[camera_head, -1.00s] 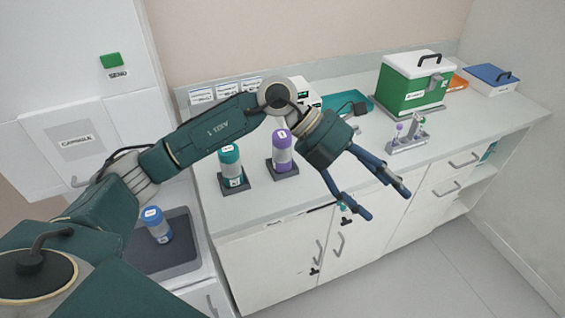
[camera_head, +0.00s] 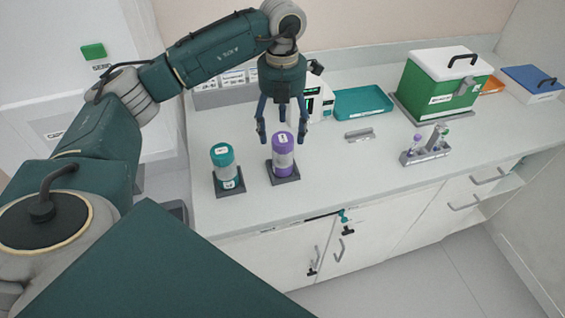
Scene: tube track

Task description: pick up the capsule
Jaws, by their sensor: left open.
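A capsule with a purple cap and purple base (camera_head: 283,158) stands upright on a dark square stand on the counter. A capsule with a teal cap and teal base (camera_head: 224,168) stands upright on its own stand to the left of it. My left gripper (camera_head: 282,132) points down with its fingers apart, one on each side of the purple cap in the picture. It holds nothing, and I cannot tell whether the fingers touch the capsule or are a little behind it. My right gripper is not in view.
A teal tray (camera_head: 362,102), a grey rack with small tubes (camera_head: 427,152) and a green box with a white lid (camera_head: 437,92) stand to the right. A blue-lidded box (camera_head: 532,82) is further right. The counter's front middle (camera_head: 345,178) is clear.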

